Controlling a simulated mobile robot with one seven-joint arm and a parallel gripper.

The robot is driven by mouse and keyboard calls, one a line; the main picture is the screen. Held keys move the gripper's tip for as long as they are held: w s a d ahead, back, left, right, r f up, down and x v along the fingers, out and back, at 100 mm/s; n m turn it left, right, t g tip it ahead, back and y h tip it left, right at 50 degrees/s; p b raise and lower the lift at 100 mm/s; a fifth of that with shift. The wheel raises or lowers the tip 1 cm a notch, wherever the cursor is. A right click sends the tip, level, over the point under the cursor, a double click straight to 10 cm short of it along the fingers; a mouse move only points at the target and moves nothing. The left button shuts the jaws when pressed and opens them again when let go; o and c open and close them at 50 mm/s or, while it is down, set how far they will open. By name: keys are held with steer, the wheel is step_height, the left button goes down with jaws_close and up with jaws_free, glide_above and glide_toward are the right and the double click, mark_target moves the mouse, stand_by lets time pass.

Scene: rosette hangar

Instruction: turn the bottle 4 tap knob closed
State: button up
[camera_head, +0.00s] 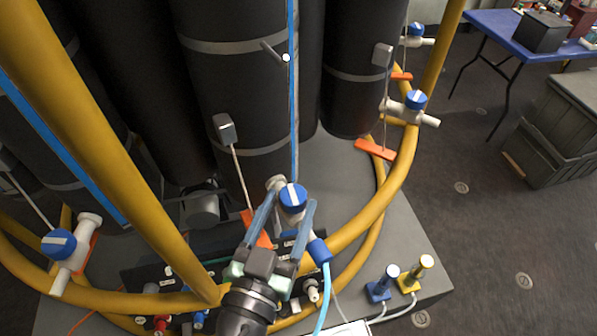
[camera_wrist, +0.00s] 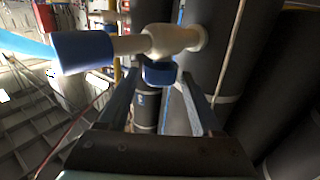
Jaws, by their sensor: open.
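A tap with a round blue knob (camera_head: 292,197) marked by a white stripe stands in front of the black bottles. The knob also shows in the wrist view (camera_wrist: 160,73), under the white tap body (camera_wrist: 170,39). A blue fitting (camera_head: 319,251) with a light blue hose is on the tap's lower end. My gripper (camera_head: 291,204) is open, its two fingers on either side of the knob; contact cannot be told. The fingers also straddle the knob in the wrist view (camera_wrist: 159,80). No bottle number is readable.
Yellow curved rails (camera_head: 375,205) run around the bottles. Other blue-knobbed taps stand at left (camera_head: 59,243) and right (camera_head: 416,100). Blue (camera_head: 379,288) and yellow (camera_head: 413,275) fittings stand on the grey base. A blue table (camera_head: 495,35) and grey crates (camera_head: 560,130) are at right, beyond clear floor.

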mark_target(302, 188)
steer(key=p+x, duration=0.1)
steer(key=x, duration=0.4)
steer(key=shift+w+d, duration=0.15)
steer(key=shift+w, duration=0.1)
jaws_close()
steer(key=b, duration=0.1)
steer(key=m+h+b, duration=0.1)
steer(key=b, duration=0.1)
steer(key=shift+f+g+h, duration=0.3)
steer(key=shift+g, duration=0.1)
steer(key=m+h+b, duration=0.1)
steer(key=b, duration=0.1)
steer(key=m+g+h+b, duration=0.1)
steer(key=b, duration=0.1)
steer(key=shift+s+d+g+h, duration=0.15)
steer(key=shift+d+g+h, duration=0.15)
steer(key=shift+h, duration=0.1)
steer(key=shift+s+d+r+m+g+h+b, duration=0.1)
steer(key=shift+m+g+h+b, duration=0.3)
steer(key=shift+m+h+b, duration=0.1)
steer(key=shift+s+r+m+g+h+b, duration=0.1)
steer(key=shift+r+m+g+h+b, duration=0.05)
steer(key=shift+m+g+h+b, duration=0.3)
